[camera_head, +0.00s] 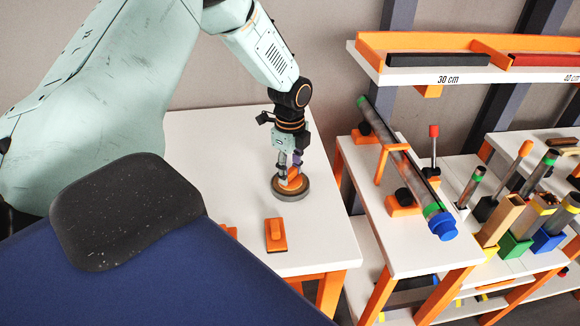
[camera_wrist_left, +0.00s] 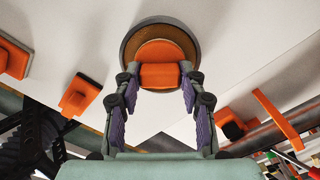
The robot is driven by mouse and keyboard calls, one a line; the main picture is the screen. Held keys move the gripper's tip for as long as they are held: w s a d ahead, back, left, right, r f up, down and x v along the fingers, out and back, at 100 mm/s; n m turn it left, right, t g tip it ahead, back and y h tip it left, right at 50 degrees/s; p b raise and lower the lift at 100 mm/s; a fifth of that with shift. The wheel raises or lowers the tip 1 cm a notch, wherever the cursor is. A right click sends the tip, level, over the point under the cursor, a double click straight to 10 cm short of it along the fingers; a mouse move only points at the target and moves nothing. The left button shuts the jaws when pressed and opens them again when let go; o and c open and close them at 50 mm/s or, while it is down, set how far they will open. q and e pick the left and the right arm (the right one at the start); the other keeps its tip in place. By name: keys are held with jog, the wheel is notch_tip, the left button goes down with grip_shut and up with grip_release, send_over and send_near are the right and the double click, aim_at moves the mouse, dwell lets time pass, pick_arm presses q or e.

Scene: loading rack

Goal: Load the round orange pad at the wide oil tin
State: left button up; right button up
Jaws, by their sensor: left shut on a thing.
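The round orange pad (camera_head: 293,182) is in my left gripper (camera_head: 290,165) at a low, round grey tin on the white table. In the left wrist view the fingers (camera_wrist_left: 159,78) are closed on the pad's orange block-shaped grip (camera_wrist_left: 160,75). The pad's round part (camera_wrist_left: 160,50) lies over the brown inside of the wide oil tin (camera_wrist_left: 127,45), within its grey rim. The tin also shows in the head view (camera_head: 292,198). I cannot tell whether the pad touches the tin's inside. My right gripper is not in view.
Another orange pad (camera_head: 276,235) lies on the white table (camera_head: 225,150) near its front edge, with a second one (camera_head: 229,231) partly hidden by my body. To the right, a rack table holds a long tube (camera_head: 405,165) with a blue end. Orange-edged shelves (camera_head: 440,75) stand behind.

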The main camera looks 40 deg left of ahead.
aim_at(290, 171)
pick_arm(q)
jog(key=shift+s, duration=0.1)
jog(key=shift+r+p, duration=0.8)
jog(key=shift+p, duration=0.1)
notch_tip(290, 171, up, 6)
jog(key=p, duration=0.5)
jog(key=shift+f, duration=0.25)
jog(key=shift+f, duration=0.15)
